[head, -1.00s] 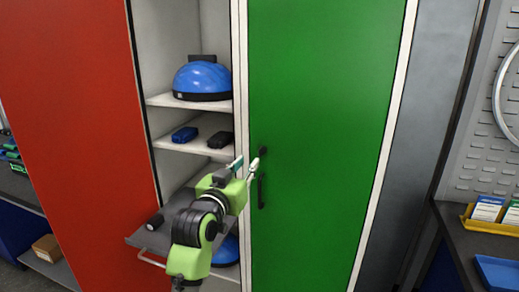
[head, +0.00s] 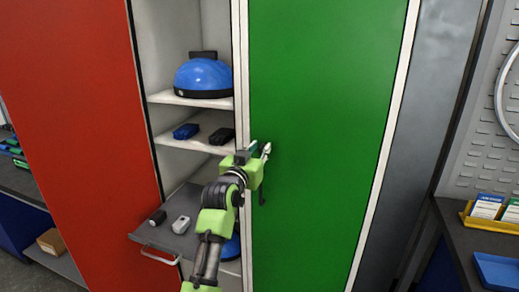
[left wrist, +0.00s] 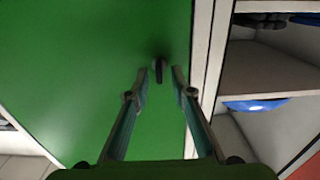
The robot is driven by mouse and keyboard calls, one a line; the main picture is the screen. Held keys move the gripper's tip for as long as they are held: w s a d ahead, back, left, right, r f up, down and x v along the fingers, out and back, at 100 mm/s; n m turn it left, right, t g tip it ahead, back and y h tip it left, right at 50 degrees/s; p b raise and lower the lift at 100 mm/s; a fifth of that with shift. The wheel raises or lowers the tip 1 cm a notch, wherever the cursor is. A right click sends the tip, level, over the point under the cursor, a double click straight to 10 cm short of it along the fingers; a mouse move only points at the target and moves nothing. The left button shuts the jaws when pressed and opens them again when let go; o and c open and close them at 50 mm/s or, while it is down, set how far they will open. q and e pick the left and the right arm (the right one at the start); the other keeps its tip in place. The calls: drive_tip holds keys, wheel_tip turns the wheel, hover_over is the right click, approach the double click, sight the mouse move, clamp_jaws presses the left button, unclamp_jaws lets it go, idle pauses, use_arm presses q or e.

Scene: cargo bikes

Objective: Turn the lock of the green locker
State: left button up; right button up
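The green locker door (head: 325,120) is closed and fills the middle of the head view. My left gripper (head: 260,149) is at the door's left edge, at the height of the lock, and hides the lock there. In the left wrist view the dark lock (left wrist: 158,67) shows between the two fingertips of the gripper (left wrist: 160,74). The fingers are apart, with a gap on each side of the lock. I cannot tell how deep the lock sits between them. My right gripper is not in view.
A red door (head: 75,120) stands further left. A workbench with a yellow tray (head: 488,222) is at right.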

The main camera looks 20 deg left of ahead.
use_arm(q)
clamp_jaws()
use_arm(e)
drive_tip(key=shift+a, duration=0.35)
use_arm(q)
drive_tip(key=shift+m, duration=0.4)
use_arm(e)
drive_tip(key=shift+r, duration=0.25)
use_arm(q)
drive_tip(key=m+p, duration=0.1)
drive_tip(key=m, duration=0.1)
drive_tip(key=m+p, duration=0.1)
drive_tip(key=shift+d+m, duration=0.2)
drive_tip(key=shift+m, duration=0.2)
drive_tip(key=shift+d+f+m+p, duration=0.2)
drive_tip(key=shift+m+p, duration=0.75)
drive_tip(key=shift+m, duration=1.25)
drive_tip(key=shift+d+f+m+p, duration=0.15)
drive_tip(key=shift+m+p, duration=0.75)
drive_tip(key=shift+m, duration=1.3)
drive_tip(key=shift+d+f+m+p, duration=0.15)
drive_tip(key=shift+m+p, duration=0.8)
drive_tip(key=shift+m, duration=1.25)
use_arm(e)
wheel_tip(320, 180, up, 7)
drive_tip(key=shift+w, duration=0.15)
use_arm(q)
drive_tip(key=shift+a+f, duration=0.1)
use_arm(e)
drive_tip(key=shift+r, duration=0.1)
